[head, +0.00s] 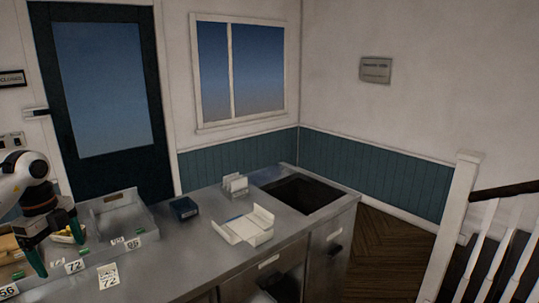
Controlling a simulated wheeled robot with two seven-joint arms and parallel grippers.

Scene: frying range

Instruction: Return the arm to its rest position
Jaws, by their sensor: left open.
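My left arm comes in at the left edge, and its left gripper (58,247) points down over the left end of the metal counter. Its two green-tipped fingers are apart, and I see nothing held between them. Whether the fingers touch anything there I cannot tell. My right gripper is not in view.
On the metal counter (185,262) are an empty metal tray (112,207), a dark blue box (184,208), an open white carton (245,226) and a white rack (235,186). A dark recessed opening (299,193) lies at the right end. Stair railing (459,220) stands right.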

